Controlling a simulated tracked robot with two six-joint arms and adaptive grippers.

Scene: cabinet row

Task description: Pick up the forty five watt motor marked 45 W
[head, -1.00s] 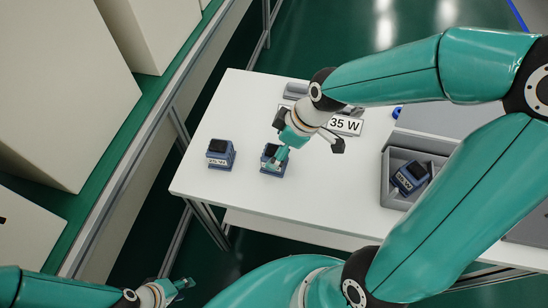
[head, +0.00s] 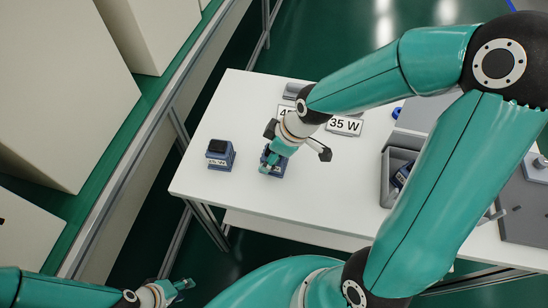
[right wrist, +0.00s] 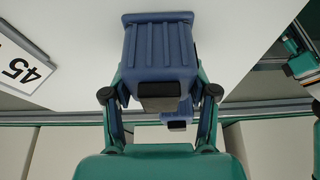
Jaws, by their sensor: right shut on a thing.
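My right gripper (head: 271,164) is shut on a blue motor (head: 278,170) with a dark top, at the left part of the white table. The right wrist view shows the ribbed blue motor (right wrist: 158,48) between the two fingers (right wrist: 160,92). Its marking is hidden from me. I cannot tell whether it rests on the table or is just clear of it. A second blue motor (head: 220,156) stands to its left, with a white label too small to read surely. My left gripper (head: 182,286) is low at the left, away from the table; its finger gap is unclear.
A 35 W sign (head: 344,126) stands behind my right wrist; a partly hidden sign beside it reads 45 in the right wrist view (right wrist: 20,68). A grey bin (head: 388,184) at right holds another blue motor (head: 402,174). Shelving with pale boxes (head: 60,90) is at left.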

